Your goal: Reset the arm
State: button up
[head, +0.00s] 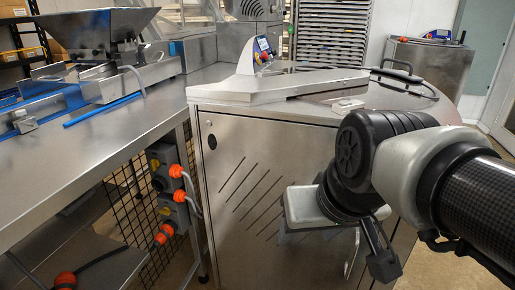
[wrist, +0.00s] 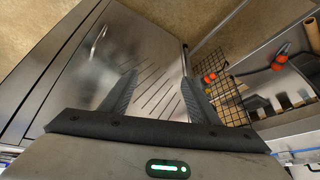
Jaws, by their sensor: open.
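My gripper (wrist: 158,98) is open and empty in the wrist view, its two dark fingers spread apart. Between and beyond the fingers is the slotted steel front panel of the tempering machine (wrist: 150,60). In the head view my arm reaches in from the right and bends down, with the hand in front of the tempering machine (head: 235,185). The fingertips are mostly hidden in the head view. The lid (head: 390,97) on the machine's top is closed, with a handle at its back right.
A steel table (head: 110,135) with a hopper (head: 100,30) and blue rails stands at the left. Orange plugs and sockets (head: 175,170) hang between the table and the machine. A tray rack (head: 333,30) and a steel cabinet (head: 430,65) stand behind. The floor shows at right.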

jog(key=shift+s+d+f+h, duration=0.2)
jog(key=shift+s+d+h, duration=0.1)
jog(key=shift+s+d, duration=0.75)
notch_tip(320, 180, up, 24)
jog(key=p, duration=2.4)
jog(key=shift+r, duration=0.25)
